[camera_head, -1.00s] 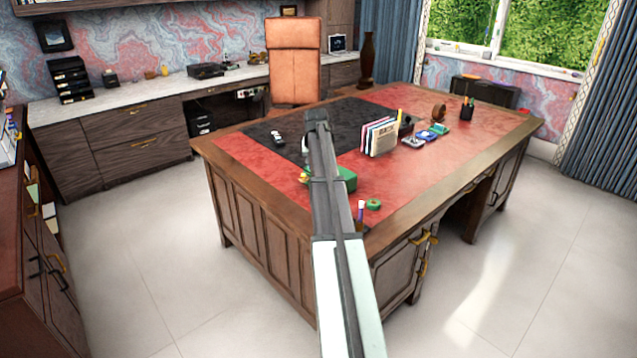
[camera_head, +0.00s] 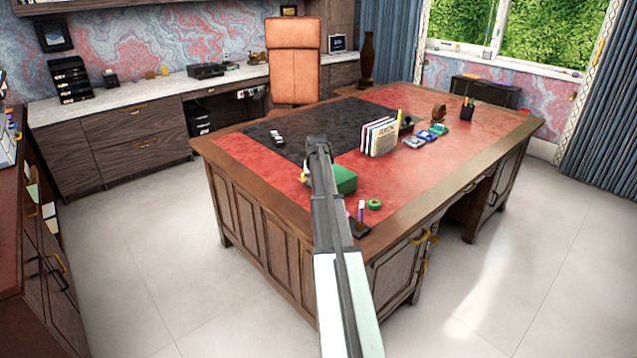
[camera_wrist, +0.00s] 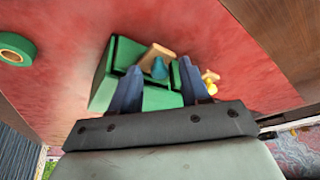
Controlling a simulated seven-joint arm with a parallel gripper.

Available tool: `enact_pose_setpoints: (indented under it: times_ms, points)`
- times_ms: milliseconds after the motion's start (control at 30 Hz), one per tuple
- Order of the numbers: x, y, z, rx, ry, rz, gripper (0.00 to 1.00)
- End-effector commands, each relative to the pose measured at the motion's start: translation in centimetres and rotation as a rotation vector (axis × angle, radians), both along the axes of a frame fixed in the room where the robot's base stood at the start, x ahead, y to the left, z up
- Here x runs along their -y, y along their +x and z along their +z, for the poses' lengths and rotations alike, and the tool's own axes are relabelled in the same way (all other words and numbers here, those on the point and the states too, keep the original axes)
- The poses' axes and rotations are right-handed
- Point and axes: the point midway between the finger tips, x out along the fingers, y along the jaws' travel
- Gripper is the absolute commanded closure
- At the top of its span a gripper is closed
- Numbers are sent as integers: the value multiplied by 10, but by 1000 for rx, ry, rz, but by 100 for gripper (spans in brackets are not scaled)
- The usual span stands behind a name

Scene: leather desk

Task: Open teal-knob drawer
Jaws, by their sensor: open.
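A small green cabinet (camera_head: 345,178) stands on the red leather desk top near its front left part, partly hidden behind my arm. In the wrist view the green cabinet (camera_wrist: 118,62) fills the middle. A teal knob (camera_wrist: 160,68) shows on it, beside a tan wooden piece (camera_wrist: 153,54). My gripper (camera_wrist: 160,76) is open, with one dark finger on each side of the teal knob. I cannot tell whether either finger touches it. The head view does not show the fingers clearly.
A yellow knob-like piece (camera_wrist: 211,85) lies just right of the right finger. A green tape roll (camera_head: 374,204) and an upright purple-and-white item (camera_head: 361,212) are near the desk's front corner. Upright books (camera_head: 380,138) stand farther back. Red leather right of the cabinet is mostly clear.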

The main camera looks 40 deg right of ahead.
Motion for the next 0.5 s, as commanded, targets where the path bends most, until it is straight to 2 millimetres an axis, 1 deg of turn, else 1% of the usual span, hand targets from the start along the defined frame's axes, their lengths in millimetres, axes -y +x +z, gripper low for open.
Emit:
enact_pose_setpoints:
  times_ms: [133,500]
  points:
    - [0,0,0,0,0,0,54]
    - [0,0,0,0,0,0,89]
